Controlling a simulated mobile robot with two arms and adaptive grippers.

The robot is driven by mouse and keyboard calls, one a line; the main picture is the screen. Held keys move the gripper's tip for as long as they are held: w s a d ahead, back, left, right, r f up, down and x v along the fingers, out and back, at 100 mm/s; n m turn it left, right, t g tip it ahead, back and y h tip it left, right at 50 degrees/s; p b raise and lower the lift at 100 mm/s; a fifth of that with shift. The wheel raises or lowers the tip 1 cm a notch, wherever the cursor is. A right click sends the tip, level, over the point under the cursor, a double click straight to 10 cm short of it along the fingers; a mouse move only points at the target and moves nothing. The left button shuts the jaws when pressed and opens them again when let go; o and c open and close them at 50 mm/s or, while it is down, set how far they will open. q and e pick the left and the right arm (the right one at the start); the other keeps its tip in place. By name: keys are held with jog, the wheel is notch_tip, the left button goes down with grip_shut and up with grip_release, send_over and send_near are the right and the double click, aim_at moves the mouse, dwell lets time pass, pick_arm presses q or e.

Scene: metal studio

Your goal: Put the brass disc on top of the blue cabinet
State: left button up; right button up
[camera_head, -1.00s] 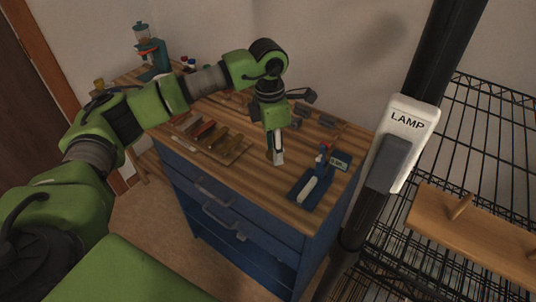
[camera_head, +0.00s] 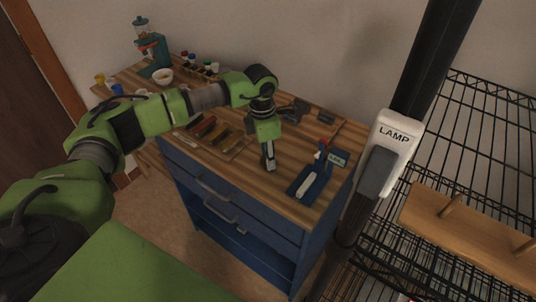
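The blue cabinet (camera_head: 262,219) stands in the middle of the view, with a striped wooden top (camera_head: 290,143) and drawers with handles on its front. My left gripper (camera_head: 269,166) points down over the front middle of the top, beside the blue press tool. Its fingers show edge-on, so I cannot tell whether they are open or shut or hold anything. I cannot tell whether the fingertips touch the top. I cannot make out the brass disc anywhere. My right gripper is not in view.
A tray of coloured bars (camera_head: 216,137) lies left of the gripper. A blue press tool (camera_head: 314,178) stands to its right. A white bowl (camera_head: 162,76), small bottles (camera_head: 197,66) and a teal grinder (camera_head: 152,50) stand behind. A wire rack (camera_head: 470,130) is at right.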

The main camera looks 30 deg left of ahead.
aim_at(265, 161)
pick_arm(q)
jog(key=o, duration=0.4)
jog(key=shift+r, duration=0.25)
jog(key=r, duration=0.4)
jog(key=r+b, duration=0.1)
jog(key=r, duration=0.2)
jog(key=r+b, duration=0.1)
jog(key=r, duration=0.3)
jog(key=shift+s+a+r, duration=0.3)
jog(key=shift+s+r, duration=0.05)
